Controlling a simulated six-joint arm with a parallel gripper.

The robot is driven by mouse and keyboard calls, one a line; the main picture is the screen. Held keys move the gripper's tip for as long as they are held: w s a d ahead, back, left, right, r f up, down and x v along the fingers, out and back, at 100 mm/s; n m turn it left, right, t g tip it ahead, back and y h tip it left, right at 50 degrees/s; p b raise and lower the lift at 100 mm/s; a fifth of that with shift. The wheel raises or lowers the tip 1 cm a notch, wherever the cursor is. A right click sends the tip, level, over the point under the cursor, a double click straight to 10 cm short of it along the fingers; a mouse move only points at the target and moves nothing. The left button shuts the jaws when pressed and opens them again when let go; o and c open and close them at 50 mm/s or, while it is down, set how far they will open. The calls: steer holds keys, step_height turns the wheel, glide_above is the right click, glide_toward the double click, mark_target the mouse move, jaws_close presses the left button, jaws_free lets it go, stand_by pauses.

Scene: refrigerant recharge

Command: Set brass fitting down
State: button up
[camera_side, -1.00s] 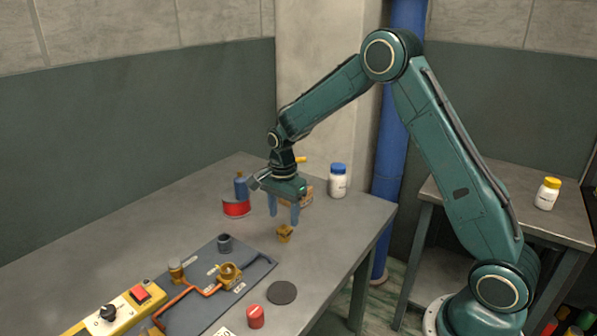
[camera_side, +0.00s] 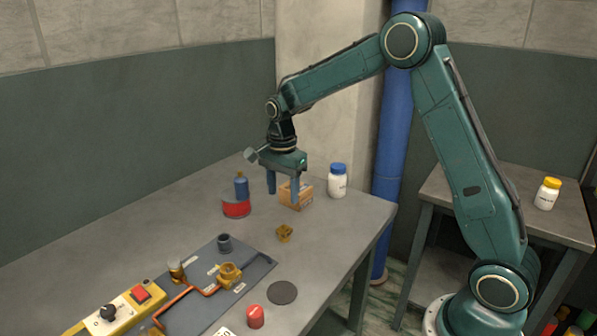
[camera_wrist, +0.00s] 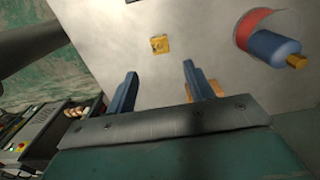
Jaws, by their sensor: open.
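The brass fitting (camera_side: 285,233) stands on the bare grey table, right of the mat. It also shows in the wrist view (camera_wrist: 159,44), ahead of the fingers and apart from them. My gripper (camera_side: 283,190) is open and empty above the table, higher than the fitting. Its two blue fingers (camera_wrist: 157,75) show spread in the wrist view with nothing between them.
A blue torch-like bottle on a red-banded base (camera_side: 237,206) stands left of the gripper. A cardboard box (camera_side: 296,195) and a white jar with blue lid (camera_side: 338,181) stand behind. The dark mat (camera_side: 262,268) with copper piping lies in front, beside a dark disc (camera_side: 282,292) and red can (camera_side: 255,317).

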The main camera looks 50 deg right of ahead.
steer(key=s+a+r+n+t, duration=0.35)
steer(key=s+r+n, duration=0.45)
steer(key=s+r, duration=0.45)
steer(key=s+a+n+t, duration=0.1)
steer(key=s+n, duration=0.4)
steer(key=s, duration=0.3)
steer(key=s+a+n+t, duration=0.1)
steer(key=s+a+n, duration=0.1)
steer(key=s+n, duration=0.3)
steer(key=shift+s+a+r, duration=0.25)
steer(key=shift+s+r, duration=0.15)
steer(key=shift+s, duration=1.7)
